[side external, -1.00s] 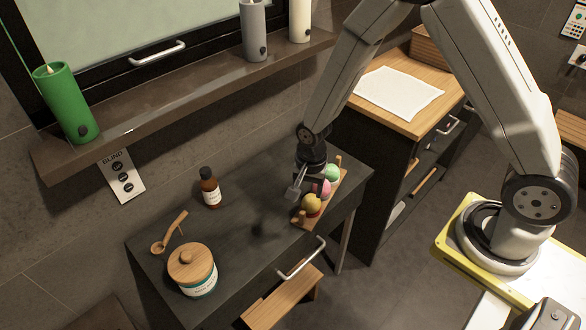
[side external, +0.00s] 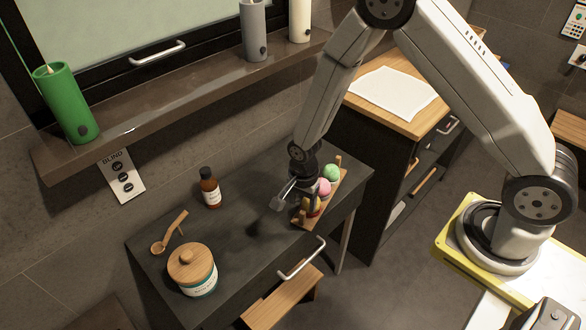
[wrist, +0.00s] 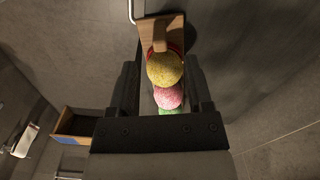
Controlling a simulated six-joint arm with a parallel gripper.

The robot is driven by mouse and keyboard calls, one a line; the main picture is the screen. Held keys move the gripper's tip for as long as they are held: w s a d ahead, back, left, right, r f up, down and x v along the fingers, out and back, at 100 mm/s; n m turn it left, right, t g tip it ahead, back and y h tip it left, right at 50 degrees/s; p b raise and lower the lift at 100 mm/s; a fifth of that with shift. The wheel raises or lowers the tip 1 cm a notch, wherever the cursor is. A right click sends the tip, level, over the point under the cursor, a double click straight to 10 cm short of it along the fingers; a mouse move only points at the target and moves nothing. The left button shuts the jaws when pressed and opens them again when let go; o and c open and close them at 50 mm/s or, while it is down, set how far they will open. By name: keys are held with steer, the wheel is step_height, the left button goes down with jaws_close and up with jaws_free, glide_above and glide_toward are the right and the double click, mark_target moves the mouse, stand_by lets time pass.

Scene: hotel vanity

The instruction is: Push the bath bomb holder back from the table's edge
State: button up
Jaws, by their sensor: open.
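The bath bomb holder (side external: 308,224) is a narrow wooden rack at the front right edge of the dark table (side external: 258,185). It holds a green bath bomb (side external: 332,173), a pink one (side external: 323,187) and a yellow one (wrist: 165,69) in a row. The yellow one is mostly hidden by my gripper in the side view. My gripper (side external: 295,200) is open and low over the near end of the holder. In the wrist view, the row of bombs lies between its two dark fingers, and the holder's wooden end (wrist: 155,28) shows beyond. I cannot tell whether the fingers touch the holder.
A brown bottle (side external: 210,188), a wooden scoop (side external: 170,235) and a lidded jar (side external: 195,272) stand on the table to the left. The tabletop between them and the holder is clear. A drawer handle (side external: 302,260) sticks out below the front edge.

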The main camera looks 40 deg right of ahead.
mark_target(302, 212)
steer(key=shift+f, duration=3.75)
jaws_close()
